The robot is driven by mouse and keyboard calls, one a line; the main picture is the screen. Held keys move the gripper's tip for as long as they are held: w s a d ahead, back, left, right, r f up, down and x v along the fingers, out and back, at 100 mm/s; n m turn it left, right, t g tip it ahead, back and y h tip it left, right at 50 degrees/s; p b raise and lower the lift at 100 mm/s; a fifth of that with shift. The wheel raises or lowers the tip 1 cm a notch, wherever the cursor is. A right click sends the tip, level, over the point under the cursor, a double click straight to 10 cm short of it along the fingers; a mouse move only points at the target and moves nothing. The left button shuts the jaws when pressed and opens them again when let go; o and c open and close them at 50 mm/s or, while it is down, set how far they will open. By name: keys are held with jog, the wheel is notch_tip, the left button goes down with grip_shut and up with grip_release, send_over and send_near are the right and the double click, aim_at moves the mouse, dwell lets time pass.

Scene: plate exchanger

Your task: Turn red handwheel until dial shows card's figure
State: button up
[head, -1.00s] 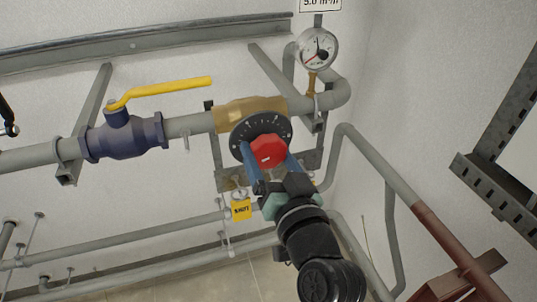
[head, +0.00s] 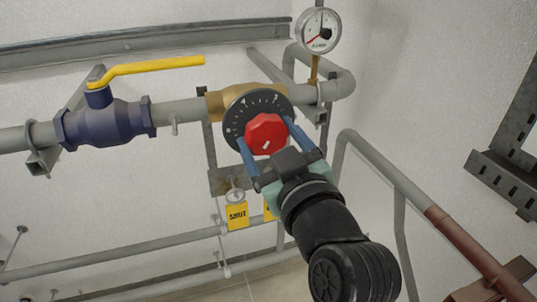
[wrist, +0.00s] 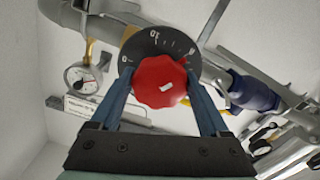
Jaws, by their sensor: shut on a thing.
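The red handwheel (head: 266,132) has a white mark on its face and sits in front of a black numbered disc (head: 236,117) on a brass valve body. My gripper (head: 267,139) is shut on the handwheel, with one blue finger on each side of its rim. The wrist view shows the same grip on the handwheel (wrist: 160,82). The round white dial (head: 320,30) stands above right of the valve. Its dark needle points about straight up, and a red pointer lies toward lower left. A white card (wrist: 84,108) shows beside the dial in the wrist view, its text unreadable.
A blue valve (head: 105,123) with a yellow lever (head: 155,66) is on the same pipe to the left. A yellow SHUT tag (head: 237,216) hangs below the disc, partly beside another yellow tag. Pipes run below and to the right.

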jog(key=shift+n+b, duration=0.85)
jog(key=shift+n, duration=0.25)
jog(key=o, duration=1.2)
jog(key=p+v, duration=0.5)
jog(key=v, duration=0.8)
jog(key=shift+r, duration=0.1)
